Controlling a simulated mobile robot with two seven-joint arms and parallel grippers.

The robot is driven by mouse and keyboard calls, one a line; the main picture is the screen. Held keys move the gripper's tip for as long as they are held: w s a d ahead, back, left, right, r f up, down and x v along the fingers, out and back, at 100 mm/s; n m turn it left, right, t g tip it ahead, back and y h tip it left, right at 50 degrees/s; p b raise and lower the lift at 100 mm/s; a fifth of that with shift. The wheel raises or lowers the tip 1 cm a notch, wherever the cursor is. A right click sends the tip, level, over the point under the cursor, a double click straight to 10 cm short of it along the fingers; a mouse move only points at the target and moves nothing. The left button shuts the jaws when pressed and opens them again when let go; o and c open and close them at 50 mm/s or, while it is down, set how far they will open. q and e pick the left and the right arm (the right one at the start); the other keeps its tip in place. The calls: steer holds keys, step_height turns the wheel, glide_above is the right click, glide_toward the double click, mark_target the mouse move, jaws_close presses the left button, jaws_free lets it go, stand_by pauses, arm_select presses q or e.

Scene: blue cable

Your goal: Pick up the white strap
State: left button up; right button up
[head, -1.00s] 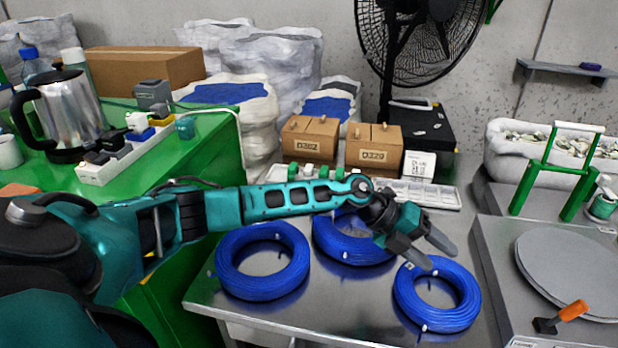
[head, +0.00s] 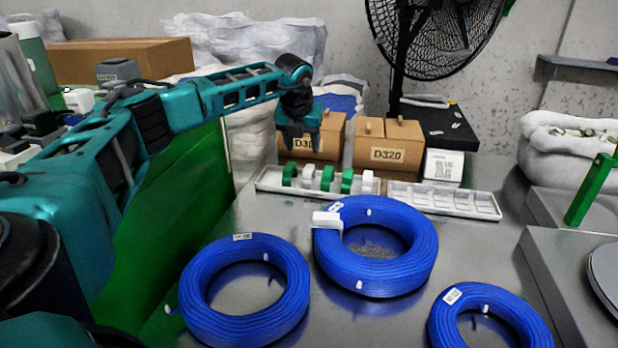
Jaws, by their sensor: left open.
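A long white tray (head: 275,187) at the back of the metal table holds a row of small upright white and green pieces. White pieces (head: 367,182) stand among the green pieces (head: 327,178); I cannot tell which of them is the strap. My left gripper (head: 301,145) is open, points down and hangs above and behind the tray's left part, in front of a cardboard box. Nothing shows between its fingers. A white band (head: 327,219) also sits on the left of the middle blue cable coil (head: 400,270). My right gripper is out of view.
Two more blue coils lie at the left (head: 200,290) and the right (head: 480,300). An empty white tray (head: 443,199) stands to the right of the filled one. Cardboard boxes (head: 389,155) and a black fan (head: 435,35) are behind. A green counter is on the left.

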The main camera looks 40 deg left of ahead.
mark_target(308, 169)
arm_select(q)
steer(key=b+x, duration=0.1)
steer(key=x, duration=0.5)
steer(key=shift+d+f+b, duration=0.1)
steer(key=shift+b, duration=0.2)
steer(key=shift+w+f, duration=0.2)
steer(key=shift+f, duration=0.3)
steer(key=shift+w+b+x, duration=0.25)
steer(key=shift+b+x, duration=1)
steer(key=shift+x, duration=0.7)
steer(key=shift+f, duration=0.15)
steer(key=shift+w+a+f+b, duration=0.25)
steer(key=shift+w+f+b, duration=0.05)
steer(key=shift+f, duration=0.15)
steer(key=shift+r, duration=0.15)
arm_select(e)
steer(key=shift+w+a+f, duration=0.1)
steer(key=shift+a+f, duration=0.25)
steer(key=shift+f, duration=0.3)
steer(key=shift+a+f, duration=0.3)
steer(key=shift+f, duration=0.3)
arm_select(q)
steer(key=shift+c, duration=0.2)
steer(key=c, duration=1)
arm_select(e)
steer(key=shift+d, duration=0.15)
